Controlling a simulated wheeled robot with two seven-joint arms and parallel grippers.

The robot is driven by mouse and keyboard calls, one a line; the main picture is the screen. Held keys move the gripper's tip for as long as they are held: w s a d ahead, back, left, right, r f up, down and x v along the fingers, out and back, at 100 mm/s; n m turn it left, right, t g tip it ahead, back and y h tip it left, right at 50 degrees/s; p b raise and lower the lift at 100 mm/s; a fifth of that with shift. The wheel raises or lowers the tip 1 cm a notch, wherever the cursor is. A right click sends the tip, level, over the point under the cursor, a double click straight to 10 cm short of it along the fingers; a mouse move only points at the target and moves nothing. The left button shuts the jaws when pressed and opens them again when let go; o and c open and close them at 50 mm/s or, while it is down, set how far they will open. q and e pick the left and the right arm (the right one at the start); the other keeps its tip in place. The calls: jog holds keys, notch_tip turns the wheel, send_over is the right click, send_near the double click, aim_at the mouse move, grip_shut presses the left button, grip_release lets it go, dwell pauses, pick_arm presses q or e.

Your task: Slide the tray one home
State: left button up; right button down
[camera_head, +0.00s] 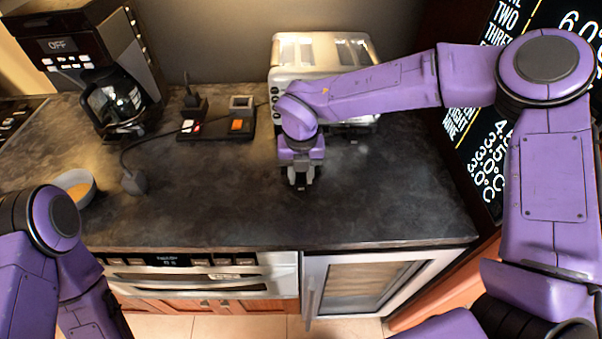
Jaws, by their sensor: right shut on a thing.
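The silver toaster (290,58) stands at the back of the counter, and my right forearm crosses in front of it. No tray can be clearly made out; the toaster's lower left front is hidden behind my right wrist. My right gripper (302,184) points down at the dark counter in front of the toaster's left part. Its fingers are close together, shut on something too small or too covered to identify. My left arm enters at the lower left, and its gripper is outside the picture.
A coffee maker (88,55) with a glass pot stands at the back left. A dark switch unit (215,122) and a bowl (76,186) are on the counter (210,205). Below are a drawer appliance (200,276) and a glass-fronted door (370,285). The counter's front middle is clear.

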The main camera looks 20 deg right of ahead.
jog(key=shift+w+d+p, duration=0.2)
jog(key=shift+w, duration=0.4)
jog(key=shift+w+d+p, duration=0.15)
jog(key=shift+w+p, duration=0.05)
jog(key=shift+w, duration=0.35)
jog(key=shift+w, duration=0.1)
